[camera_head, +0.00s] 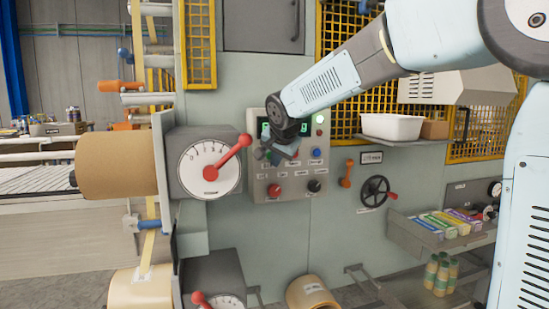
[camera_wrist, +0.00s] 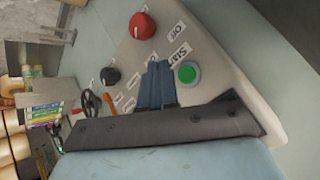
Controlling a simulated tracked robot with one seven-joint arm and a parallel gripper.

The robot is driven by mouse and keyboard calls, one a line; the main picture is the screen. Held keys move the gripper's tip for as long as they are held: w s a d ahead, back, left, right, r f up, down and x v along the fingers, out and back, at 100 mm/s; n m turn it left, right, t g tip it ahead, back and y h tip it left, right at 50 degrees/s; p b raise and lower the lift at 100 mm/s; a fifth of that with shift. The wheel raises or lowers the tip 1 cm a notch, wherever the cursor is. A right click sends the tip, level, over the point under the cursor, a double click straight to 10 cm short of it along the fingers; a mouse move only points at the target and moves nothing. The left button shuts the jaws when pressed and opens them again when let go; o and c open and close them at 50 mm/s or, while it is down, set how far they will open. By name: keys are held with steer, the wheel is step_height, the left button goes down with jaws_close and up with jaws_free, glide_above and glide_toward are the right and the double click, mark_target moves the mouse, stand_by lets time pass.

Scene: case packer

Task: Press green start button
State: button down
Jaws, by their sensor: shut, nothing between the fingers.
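The green start button (camera_wrist: 187,74) shows in the wrist view as a round green cap in a pale ring, next to a "Start" label. It sits on the light control panel (camera_head: 257,185). My gripper (camera_wrist: 158,68) is shut and empty, its dark blue fingers just left of the green button in the wrist view and apart from it in the picture. Whether they touch the panel I cannot tell.
To the right are a handwheel (camera_head: 376,191) and a shelf with a white bin (camera_head: 391,126).

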steer(key=shift+s+d, duration=0.15)
steer(key=shift+s, duration=0.35)
steer(key=shift+s+d, duration=0.15)
steer(key=shift+s, duration=0.35)
steer(key=s+d+f+n+g, duration=0.1)
steer(key=s+d+f, duration=0.2)
steer(key=s+d, duration=0.4)
steer(key=s+d+f+n+g+h, duration=0.1)
steer(key=s+d, duration=0.6)
steer(key=s, duration=0.7)
steer(key=s+d+f+n+g, duration=0.1)
steer(key=s+d+f+n, duration=0.2)
steer(key=s+d+f, duration=0.2)
steer(key=s+d, duration=0.3)
steer(key=s, duration=0.3)
steer(key=shift+h, duration=0.3)
